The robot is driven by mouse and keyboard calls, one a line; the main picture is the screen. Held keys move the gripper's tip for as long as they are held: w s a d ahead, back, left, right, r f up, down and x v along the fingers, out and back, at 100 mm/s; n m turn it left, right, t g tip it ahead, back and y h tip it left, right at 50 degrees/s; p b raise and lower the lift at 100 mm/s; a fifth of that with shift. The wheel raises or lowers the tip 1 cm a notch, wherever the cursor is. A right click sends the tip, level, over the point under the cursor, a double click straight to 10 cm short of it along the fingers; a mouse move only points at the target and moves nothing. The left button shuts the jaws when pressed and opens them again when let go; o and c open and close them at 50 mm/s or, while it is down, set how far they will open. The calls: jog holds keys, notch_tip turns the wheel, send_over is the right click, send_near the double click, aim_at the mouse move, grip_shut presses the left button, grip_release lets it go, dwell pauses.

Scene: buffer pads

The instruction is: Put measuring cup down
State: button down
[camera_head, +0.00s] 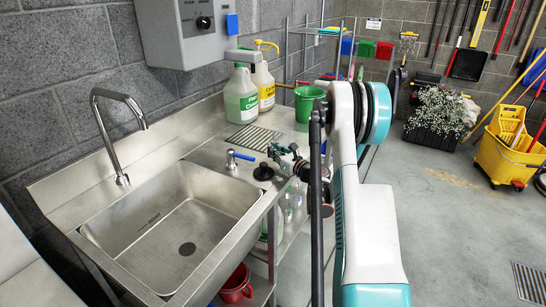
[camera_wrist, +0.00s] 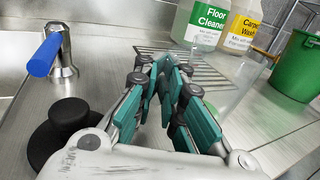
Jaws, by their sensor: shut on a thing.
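The measuring cup looks like a clear, faintly outlined vessel (camera_wrist: 238,92) in the wrist view, just right of my fingertips; its edges are hard to make out. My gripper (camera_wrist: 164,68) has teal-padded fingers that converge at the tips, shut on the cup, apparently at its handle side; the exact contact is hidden. In the head view my gripper (camera_head: 280,154) is over the steel counter, right of the blue-handled valve (camera_head: 238,157). I cannot make out the cup there, nor tell whether its base touches the counter.
A drain grate (camera_head: 255,137) lies behind my gripper. Floor cleaner (camera_head: 241,95) and carpet wash (camera_head: 263,85) jugs stand at the back, with a green bucket (camera_head: 308,103) to their right. A black plunger-like disc (camera_wrist: 62,130) is close on the left. The sink (camera_head: 170,230) is empty.

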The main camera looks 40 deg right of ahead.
jog(key=shift+f, duration=0.9)
jog(key=shift+r, duration=0.1)
jog(key=shift+f, duration=0.35)
